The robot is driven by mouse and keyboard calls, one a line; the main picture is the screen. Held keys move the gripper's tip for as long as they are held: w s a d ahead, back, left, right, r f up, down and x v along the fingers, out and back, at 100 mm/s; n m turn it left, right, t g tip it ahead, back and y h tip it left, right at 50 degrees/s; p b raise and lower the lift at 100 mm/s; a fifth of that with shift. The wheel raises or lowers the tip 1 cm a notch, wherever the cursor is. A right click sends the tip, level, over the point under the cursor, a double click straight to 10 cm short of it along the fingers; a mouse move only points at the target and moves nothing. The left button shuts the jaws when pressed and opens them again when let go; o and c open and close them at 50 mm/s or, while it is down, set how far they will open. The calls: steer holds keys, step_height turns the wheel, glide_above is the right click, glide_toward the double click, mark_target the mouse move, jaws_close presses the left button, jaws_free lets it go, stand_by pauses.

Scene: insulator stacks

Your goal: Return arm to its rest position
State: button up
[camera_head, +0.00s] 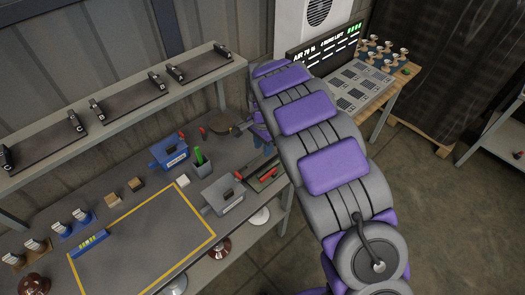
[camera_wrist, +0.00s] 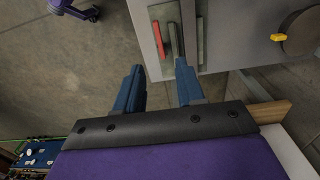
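My arm stretches across the right middle of the head view, with purple pads on grey links. My gripper (camera_wrist: 159,65) shows in the wrist view as two blue fingers spread apart, with nothing between them. In the head view, only a bit of the blue gripper (camera_head: 272,145) shows beside the bench's right end, and the arm hides part of it. In the wrist view, the fingers appear by the bench edge, near a tray (camera_wrist: 151,38) with a red-handled tool (camera_wrist: 172,38). I cannot tell how far above it they are.
A side table (camera_head: 385,112) with small cups stands behind my arm. Floor (camera_head: 440,230) is clear at right.

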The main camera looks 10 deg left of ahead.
steer(key=shift+r, duration=0.1)
stand_by(0.5)
steer(key=s+d+r+n, duration=0.1)
steer(key=s+d+r, duration=0.55)
steer(key=d, duration=0.25)
steer(key=s+d+r+n, duration=0.1)
steer(key=s+d+r, duration=0.55)
steer(key=d, duration=0.25)
steer(key=s+d+n+g, duration=0.1)
steer(key=s+d+n, duration=0.2)
steer(key=s, duration=1)
steer(key=s+d+n+b, duration=0.1)
steer(key=s+d+n, duration=0.1)
steer(key=s, duration=1.1)
steer(key=shift+d+r+n+g, duration=0.4)
steer(key=shift+d+r, duration=0.05)
steer(key=shift+d, duration=0.05)
